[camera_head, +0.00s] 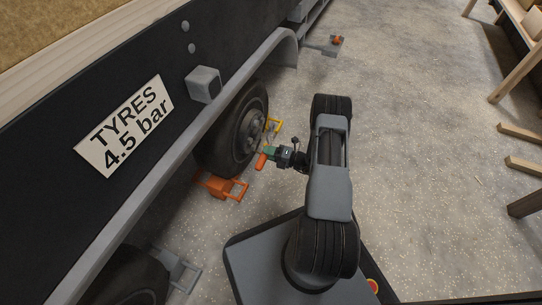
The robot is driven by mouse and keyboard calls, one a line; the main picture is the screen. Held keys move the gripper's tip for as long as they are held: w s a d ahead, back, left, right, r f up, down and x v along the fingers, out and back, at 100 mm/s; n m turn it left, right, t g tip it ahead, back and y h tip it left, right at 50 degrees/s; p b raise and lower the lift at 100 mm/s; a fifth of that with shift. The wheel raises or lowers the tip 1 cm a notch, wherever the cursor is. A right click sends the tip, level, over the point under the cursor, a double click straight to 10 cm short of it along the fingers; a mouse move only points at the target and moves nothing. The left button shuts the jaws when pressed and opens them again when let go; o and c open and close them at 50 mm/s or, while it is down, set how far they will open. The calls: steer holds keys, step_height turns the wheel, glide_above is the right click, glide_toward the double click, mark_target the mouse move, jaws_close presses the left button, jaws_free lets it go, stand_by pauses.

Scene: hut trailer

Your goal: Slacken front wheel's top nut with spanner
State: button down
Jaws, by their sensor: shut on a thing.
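The front wheel (233,130) is a dark tyre with a grey hub (251,129) under the trailer's side. The separate nuts on the hub are too small to tell apart, so I cannot make out the top one clearly. My gripper (271,154) is just right of the wheel's lower part, near the hub. It is shut on what looks like the spanner (261,161), of which a short orange part shows below the jaws. The spanner's head is not clear, and I cannot tell whether it touches a nut.
A second wheel (130,280) is at the lower left with a grey chock (181,272). Wooden benches (520,60) stand at right. The floor between is clear.

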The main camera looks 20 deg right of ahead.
steer(key=shift+a+r+m, duration=0.25)
steer(key=shift+r+m, duration=0.15)
steer(key=shift+w, duration=0.15)
